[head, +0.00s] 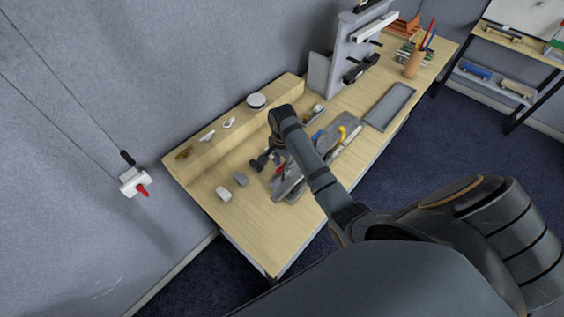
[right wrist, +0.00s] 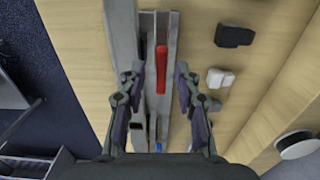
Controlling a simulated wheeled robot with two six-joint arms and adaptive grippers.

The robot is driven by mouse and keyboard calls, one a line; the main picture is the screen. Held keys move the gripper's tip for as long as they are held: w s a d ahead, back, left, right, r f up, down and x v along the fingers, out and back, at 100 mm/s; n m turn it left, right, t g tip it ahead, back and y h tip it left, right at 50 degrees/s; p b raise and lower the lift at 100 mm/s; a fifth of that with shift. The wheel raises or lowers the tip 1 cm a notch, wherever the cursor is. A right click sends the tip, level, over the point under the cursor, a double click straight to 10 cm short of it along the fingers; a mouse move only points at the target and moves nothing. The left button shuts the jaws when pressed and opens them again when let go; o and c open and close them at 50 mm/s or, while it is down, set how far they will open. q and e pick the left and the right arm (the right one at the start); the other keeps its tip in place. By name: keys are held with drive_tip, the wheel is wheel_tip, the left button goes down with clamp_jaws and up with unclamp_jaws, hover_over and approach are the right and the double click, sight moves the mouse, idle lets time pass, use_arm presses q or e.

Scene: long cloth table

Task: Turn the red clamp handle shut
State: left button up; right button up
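The red clamp handle (right wrist: 161,70) shows in the right wrist view as a straight red bar lying along a grey metal fixture (right wrist: 124,45). In the head view a small red part of it (head: 279,170) shows beside my gripper, mostly hidden by it. My right gripper (right wrist: 160,78) is open, with one finger on each side of the handle's line and a gap to it on both sides. In the head view the right gripper (head: 266,161) hangs over the near part of the table. How far its tips are above the handle I cannot tell. My left gripper is not in view.
On the wooden table (head: 245,225) are a white block (right wrist: 220,78), a dark block (right wrist: 234,36) and a round white-topped object (head: 256,101) on the back ledge. A grey tray (head: 390,106) lies farther along. A white box with a red lever (head: 135,184) is by the wall.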

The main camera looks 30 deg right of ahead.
drive_tip(key=shift+c, duration=1.2)
drive_tip(key=shift+w, duration=0.1)
drive_tip(key=shift+c, duration=1.2)
clamp_jaws()
drive_tip(key=shift+n, duration=1.7)
drive_tip(key=n, duration=0.9)
drive_tip(key=shift+n, duration=0.4)
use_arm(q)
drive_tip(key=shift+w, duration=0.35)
use_arm(e)
drive_tip(key=n, duration=0.4)
drive_tip(key=shift+n, duration=0.3)
